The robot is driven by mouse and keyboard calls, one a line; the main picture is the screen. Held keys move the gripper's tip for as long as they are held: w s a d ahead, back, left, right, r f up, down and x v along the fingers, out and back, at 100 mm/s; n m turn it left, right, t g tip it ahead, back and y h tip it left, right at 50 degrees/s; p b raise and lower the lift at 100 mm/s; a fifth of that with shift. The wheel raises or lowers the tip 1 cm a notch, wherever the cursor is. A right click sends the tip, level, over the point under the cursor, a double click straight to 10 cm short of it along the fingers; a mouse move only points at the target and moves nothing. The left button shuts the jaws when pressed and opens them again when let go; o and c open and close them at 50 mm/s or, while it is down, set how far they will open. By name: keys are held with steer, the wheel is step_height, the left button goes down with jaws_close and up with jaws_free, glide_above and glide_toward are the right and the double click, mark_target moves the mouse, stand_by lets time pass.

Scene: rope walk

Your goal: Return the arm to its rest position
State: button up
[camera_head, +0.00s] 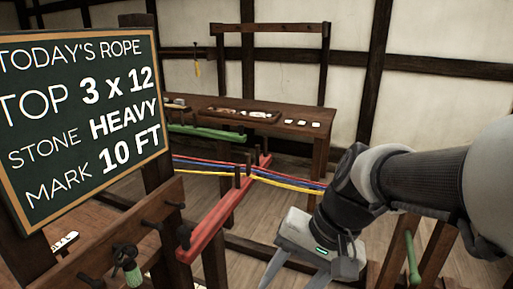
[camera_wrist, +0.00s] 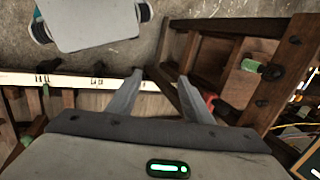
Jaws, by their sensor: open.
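My arm comes in from the right edge in the head view and bends down at the wrist. My gripper (camera_head: 296,276) is at the bottom, right of the red bar, with its two fingers spread apart and pointing down. In the wrist view my gripper (camera_wrist: 160,80) also shows open, with nothing between its fingers. The fingertips are cut off by the lower edge of the head view.
A chalkboard (camera_head: 80,115) stands close on the left. A red bar (camera_head: 215,220) and a green bar (camera_head: 207,132) carry or flank blue, red and yellow ropes (camera_head: 285,181). A wooden workbench (camera_head: 290,127) is behind. A green-handled tool (camera_head: 128,268) hangs at lower left.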

steer(key=s+d+r+n+t+h+p, duration=0.1)
steer(key=s+d+r+n+t+h, duration=0.1)
steer(key=d+r+n+t+h, duration=0.45)
step_height(320, 180, up, 18)
steer(key=d+m+g+y+p, duration=0.2)
steer(key=m+p, duration=0.1)
steer(key=p, duration=1.4)
steer(key=shift+d+y, duration=0.1)
steer(key=shift+y, duration=0.15)
